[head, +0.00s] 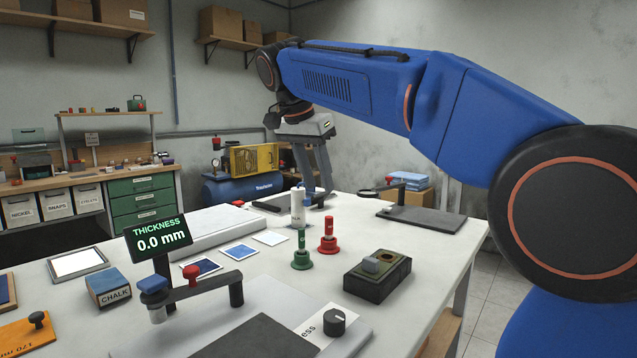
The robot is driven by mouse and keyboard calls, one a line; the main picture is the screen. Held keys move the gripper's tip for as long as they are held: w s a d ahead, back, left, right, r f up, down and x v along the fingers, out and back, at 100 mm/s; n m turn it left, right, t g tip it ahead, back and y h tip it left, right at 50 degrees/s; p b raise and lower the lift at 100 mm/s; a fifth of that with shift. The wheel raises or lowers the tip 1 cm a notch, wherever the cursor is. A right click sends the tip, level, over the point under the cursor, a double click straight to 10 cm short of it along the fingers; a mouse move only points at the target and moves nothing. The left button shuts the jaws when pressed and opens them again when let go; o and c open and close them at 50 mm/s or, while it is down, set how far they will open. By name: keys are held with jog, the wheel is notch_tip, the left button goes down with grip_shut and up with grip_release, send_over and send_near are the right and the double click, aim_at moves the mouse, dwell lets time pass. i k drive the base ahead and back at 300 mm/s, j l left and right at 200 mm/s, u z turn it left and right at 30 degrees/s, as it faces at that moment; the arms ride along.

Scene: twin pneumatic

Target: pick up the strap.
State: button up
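My gripper (314,192) is at the far side of the white table, pointing down, with its two grey fingers apart and their tips low near the tabletop. A flat dark strip (268,204) lies on the table just left of the fingertips; it may be the strap, but it is too small to be sure. A white bottle (298,211) stands in front of the gripper and hides part of the fingertip area. I cannot tell whether anything lies between the fingers.
Green (301,255) and red (328,241) stamp-like pieces stand nearer than the bottle. A dark box (377,277) is at front right, and a grey slab with a magnifier (422,217) behind it. A thickness display (158,238) stands at left. My blue arm spans the upper right.

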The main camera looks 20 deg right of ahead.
aim_at(374, 268)
jog(key=k, duration=1)
